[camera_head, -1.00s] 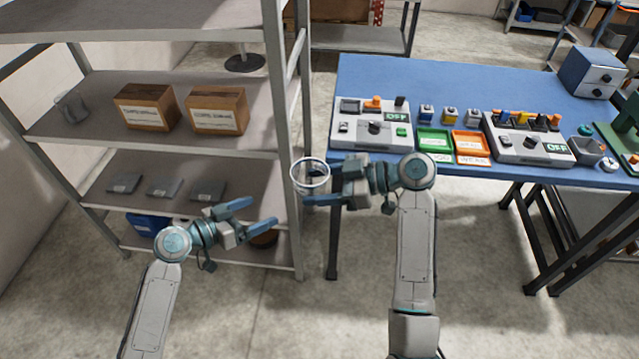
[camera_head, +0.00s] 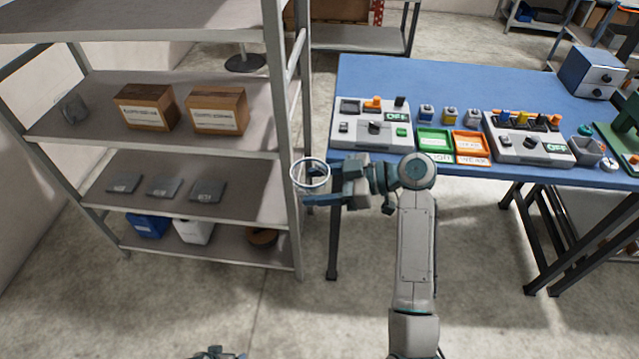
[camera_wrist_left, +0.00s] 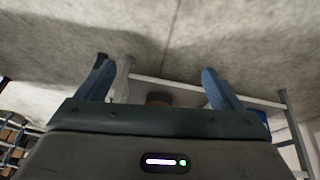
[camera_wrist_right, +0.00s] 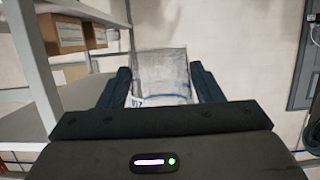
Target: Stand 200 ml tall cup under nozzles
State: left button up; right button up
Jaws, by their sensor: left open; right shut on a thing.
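A clear cup (camera_head: 311,178) with a pale rim is held in my right gripper (camera_head: 322,186), in the gap between the shelf rack and the blue table. In the right wrist view the clear cup (camera_wrist_right: 160,75) stands between the two fingers of the right gripper (camera_wrist_right: 160,88), which are shut on it. Any volume marking on it is too small to read. My left gripper (camera_wrist_left: 155,80) is open and empty in the left wrist view, over the floor. In the head view only a bit of the left arm shows at the bottom edge. No nozzles can be made out clearly.
The blue table (camera_head: 450,85) carries a left control panel (camera_head: 372,125), a right control panel (camera_head: 528,138), a green tray (camera_head: 434,141) and an orange tray (camera_head: 471,144). The shelf rack (camera_head: 292,130) stands close left of the cup. Its shelves hold cardboard boxes (camera_head: 146,107) and grey pads (camera_head: 164,187).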

jog(key=shift+w+d+f+m+t, duration=0.15)
jog(key=shift+d+f+m+t, duration=0.15)
jog(key=shift+t, duration=0.1)
jog(key=w+d+f+m+t+h, duration=0.3)
jog(key=d+m+t+h, duration=0.3)
jog(key=d+m+t, duration=0.35)
pick_arm(q)
jog(key=s+f+g, duration=0.1)
jog(key=s+f, duration=0.2)
jog(key=s, duration=0.5)
jog(key=s+f+g+y, duration=0.1)
jog(key=s+f, duration=0.2)
jog(key=s, duration=0.5)
jog(key=s+a+f+g, duration=0.1)
jog(key=s+f, duration=0.2)
jog(key=s, duration=0.5)
jog(key=shift+f+m+y, duration=0.25)
jog(key=shift+m+y, duration=0.05)
jog(key=shift+y, duration=0.1)
pick_arm(e)
jog(key=s+d+r+m+t+h, duration=0.2)
jog(key=d+m+h, duration=0.5)
jog(key=d, duration=0.5)
jog(key=shift+s+r+t+h, duration=0.15)
jog(key=shift+r+t+h, duration=0.4)
jog(key=shift+r+h, duration=0.45)
jog(key=shift+r, duration=0.15)
